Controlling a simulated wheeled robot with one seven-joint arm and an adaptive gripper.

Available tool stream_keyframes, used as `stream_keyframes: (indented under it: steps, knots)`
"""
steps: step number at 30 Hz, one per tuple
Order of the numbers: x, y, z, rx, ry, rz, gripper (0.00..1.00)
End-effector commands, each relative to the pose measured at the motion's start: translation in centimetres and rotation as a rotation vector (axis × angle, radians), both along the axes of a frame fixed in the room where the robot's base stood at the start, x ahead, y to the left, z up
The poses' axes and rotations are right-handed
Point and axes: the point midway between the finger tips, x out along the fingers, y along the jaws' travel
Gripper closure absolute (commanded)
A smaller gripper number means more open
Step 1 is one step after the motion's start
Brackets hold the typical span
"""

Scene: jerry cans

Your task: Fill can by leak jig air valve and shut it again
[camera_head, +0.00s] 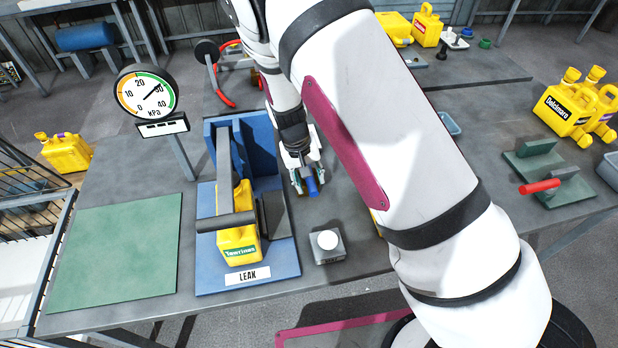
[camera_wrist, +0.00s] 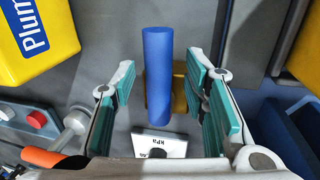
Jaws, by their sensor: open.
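The yellow can (camera_head: 245,207) stands in the blue leak jig (camera_head: 285,262), which has a LEAK label at its front. A grey clamp bar (camera_head: 224,221) lies across the can. The air valve's blue handle (camera_head: 312,186) sticks out right of the jig; in the wrist view the handle (camera_wrist: 158,60) stands above a brass body (camera_wrist: 180,88). My gripper (camera_head: 303,172) is open around the handle; in the wrist view its teal-padded fingers (camera_wrist: 162,85) stand either side of it with gaps. The dial gauge (camera_head: 146,91) has its needle near 30 kPa.
A grey box with a white button (camera_head: 327,241) sits right of the jig. A green mat (camera_head: 115,250) lies empty at left. Yellow cans (camera_head: 578,108) stand at far right. A yellow can (camera_wrist: 38,35) shows in the wrist view's upper left corner. My arm hides the bench's middle.

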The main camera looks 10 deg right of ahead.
Motion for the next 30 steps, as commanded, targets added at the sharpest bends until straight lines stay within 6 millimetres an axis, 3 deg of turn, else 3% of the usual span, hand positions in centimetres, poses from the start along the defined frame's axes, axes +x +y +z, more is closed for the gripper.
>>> stream_keyframes:
  steps: [5, 15, 21, 30]
  knots:
    - [0.1, 0.3, 1.2, 0.001, -0.003, 0.002, 0.59]
    - [0.0, 1.6, 7.6, 0.003, -0.005, 0.001, 0.59]
    - [-0.1, 2.2, 10.6, 0.002, -0.002, 0.000, 0.59]
    - [-0.1, 2.4, 11.8, 0.000, 0.000, 0.000, 0.59]
